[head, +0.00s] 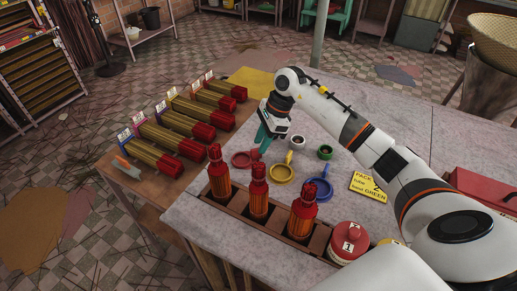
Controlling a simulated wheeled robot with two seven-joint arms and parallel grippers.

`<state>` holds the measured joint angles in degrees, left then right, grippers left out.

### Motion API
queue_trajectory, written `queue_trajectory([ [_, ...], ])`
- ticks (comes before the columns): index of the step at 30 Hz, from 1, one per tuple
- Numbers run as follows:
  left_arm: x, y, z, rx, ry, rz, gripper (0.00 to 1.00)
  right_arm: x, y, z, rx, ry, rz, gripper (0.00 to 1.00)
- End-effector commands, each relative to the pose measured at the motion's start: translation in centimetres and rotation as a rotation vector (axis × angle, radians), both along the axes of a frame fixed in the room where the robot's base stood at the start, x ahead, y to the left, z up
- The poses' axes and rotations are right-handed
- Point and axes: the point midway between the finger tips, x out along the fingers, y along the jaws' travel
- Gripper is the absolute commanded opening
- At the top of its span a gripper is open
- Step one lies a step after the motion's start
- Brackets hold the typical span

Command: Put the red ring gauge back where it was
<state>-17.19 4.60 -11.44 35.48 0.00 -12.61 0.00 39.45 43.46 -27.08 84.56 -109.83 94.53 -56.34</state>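The red ring gauge (241,160) is a flat red ring with a short handle, at the left of a row of gauges on the grey table. A yellow ring gauge (280,174) and a larger blue ring gauge (319,190) lie to its right. My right gripper (264,142), with teal fingers pointing down, is just above and right of the red ring, close to its handle. I cannot tell whether the fingers touch the handle or how far apart they are. My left gripper is out of view.
Small cups (298,142) stand behind the gauges. A yellow note (368,187), a red lidded jar (348,241) and a red box (483,188) are to the right. Incense bundles (172,142) lie on the left.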

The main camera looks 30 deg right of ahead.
Motion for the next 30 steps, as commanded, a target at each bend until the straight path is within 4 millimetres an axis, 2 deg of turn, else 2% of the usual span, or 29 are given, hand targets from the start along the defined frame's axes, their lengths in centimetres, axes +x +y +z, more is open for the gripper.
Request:
queue_trajectory([
  [6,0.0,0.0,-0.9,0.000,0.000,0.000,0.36,-0.3,-1.8,4.5,-0.001,-0.005,-0.002,0.31],
  [12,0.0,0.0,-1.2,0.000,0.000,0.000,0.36,-0.6,-2.7,7.2,-0.001,-0.002,-0.002,0.31],
  [18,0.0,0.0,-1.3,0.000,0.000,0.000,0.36,-0.7,-2.9,8.0,0.000,-0.001,0.000,0.31],
  [30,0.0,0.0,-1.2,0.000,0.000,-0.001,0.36,-0.7,-2.9,8.0,0.000,0.000,0.000,0.31],
])
